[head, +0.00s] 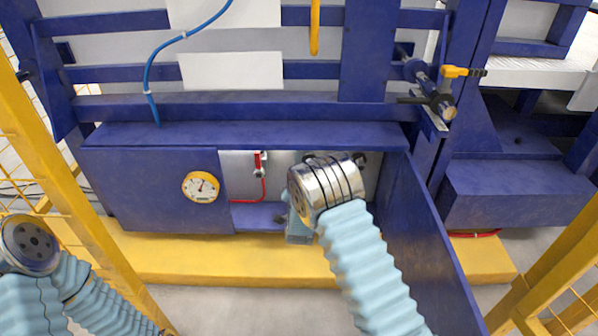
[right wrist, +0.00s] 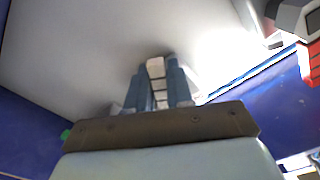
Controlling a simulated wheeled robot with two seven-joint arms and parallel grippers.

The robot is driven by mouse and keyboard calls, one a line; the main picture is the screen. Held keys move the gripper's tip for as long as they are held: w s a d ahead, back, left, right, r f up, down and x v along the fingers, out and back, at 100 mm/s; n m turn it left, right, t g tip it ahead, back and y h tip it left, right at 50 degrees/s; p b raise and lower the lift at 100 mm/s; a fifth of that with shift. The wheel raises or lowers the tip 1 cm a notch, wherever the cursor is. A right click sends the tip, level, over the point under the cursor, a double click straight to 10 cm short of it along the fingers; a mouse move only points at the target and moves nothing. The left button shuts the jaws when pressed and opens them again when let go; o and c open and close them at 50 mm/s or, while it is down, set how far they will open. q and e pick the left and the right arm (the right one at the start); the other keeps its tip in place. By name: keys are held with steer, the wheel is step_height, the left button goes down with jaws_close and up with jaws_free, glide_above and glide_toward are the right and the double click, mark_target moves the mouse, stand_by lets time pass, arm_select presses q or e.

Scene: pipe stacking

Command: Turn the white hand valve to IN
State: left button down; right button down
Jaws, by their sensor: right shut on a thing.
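My right gripper (head: 299,228) reaches down into the open blue cabinet, and its fingers are mostly hidden behind my wrist in the head view. In the right wrist view its two blue fingers (right wrist: 159,78) are closed on a narrow white piece, which looks like the handle of the white hand valve (right wrist: 155,66). The rest of the valve and any IN mark are hidden. My left arm shows at the lower left of the head view, but its gripper fingers do not show.
The cabinet's open door (head: 425,235) stands right of my right arm. A round gauge (head: 201,187) is on the left panel. A red-handled fitting (head: 259,165) with a red hose is inside. A red and grey part (right wrist: 306,40) is at the wrist view's upper right.

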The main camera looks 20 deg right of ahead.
steer(key=shift+w+a+r+m+b, duration=0.1)
steer(key=shift+a+r+m+b, duration=0.15)
steer(key=shift+m+b, duration=0.4)
steer(key=c, duration=1.1)
jaws_free()
steer(key=p+v, duration=0.1)
steer(key=v, duration=1.2)
steer(key=shift+s+a, duration=0.15)
steer(key=shift+s, duration=0.2)
